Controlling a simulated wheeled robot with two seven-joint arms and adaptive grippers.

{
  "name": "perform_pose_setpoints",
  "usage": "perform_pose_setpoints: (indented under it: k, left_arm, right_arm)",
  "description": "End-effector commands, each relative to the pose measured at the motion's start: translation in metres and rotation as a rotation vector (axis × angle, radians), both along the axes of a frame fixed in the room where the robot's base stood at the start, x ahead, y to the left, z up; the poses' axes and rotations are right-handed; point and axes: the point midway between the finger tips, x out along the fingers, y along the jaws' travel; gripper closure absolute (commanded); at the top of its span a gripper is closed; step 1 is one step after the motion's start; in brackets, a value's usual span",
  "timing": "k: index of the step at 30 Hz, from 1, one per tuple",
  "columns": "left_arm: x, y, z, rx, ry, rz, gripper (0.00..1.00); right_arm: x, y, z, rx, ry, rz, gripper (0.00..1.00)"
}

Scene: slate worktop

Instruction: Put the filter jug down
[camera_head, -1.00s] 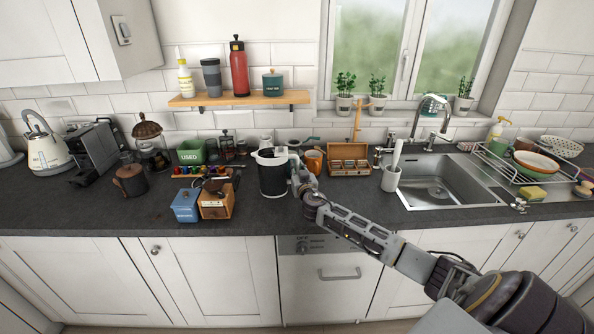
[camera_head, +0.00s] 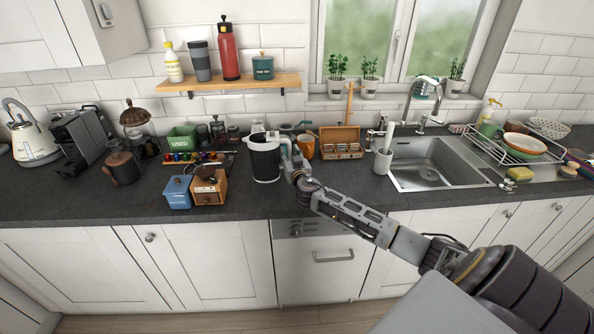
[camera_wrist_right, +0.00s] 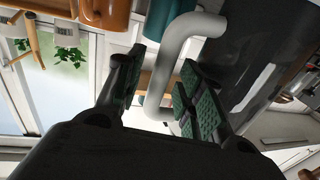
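The filter jug (camera_head: 265,162), a dark body with a white rim and a white handle, stands upright on the slate worktop (camera_head: 100,205). In the right wrist view its handle (camera_wrist_right: 170,70) is a bent white tube beside the dark body (camera_wrist_right: 255,50). My right gripper (camera_head: 290,158) is at the handle, on the jug's right side. In the right wrist view its green-padded fingers (camera_wrist_right: 160,92) are apart on either side of the handle, with a gap to the left finger. My left gripper is not in view.
An orange mug (camera_head: 304,146) is close behind my right gripper, and a wooden box (camera_head: 340,142) is further right. Bare worktop lies in front of the jug.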

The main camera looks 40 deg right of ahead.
Motion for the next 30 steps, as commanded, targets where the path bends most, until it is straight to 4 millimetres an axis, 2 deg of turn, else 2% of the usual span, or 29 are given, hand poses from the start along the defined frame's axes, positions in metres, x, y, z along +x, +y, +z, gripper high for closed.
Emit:
perform_pose_setpoints:
  k: [30]
  left_arm:
    - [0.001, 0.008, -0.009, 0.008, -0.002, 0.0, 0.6]
  right_arm:
    - [-0.071, 0.027, 0.0, 0.001, 0.0, 0.001, 0.62]
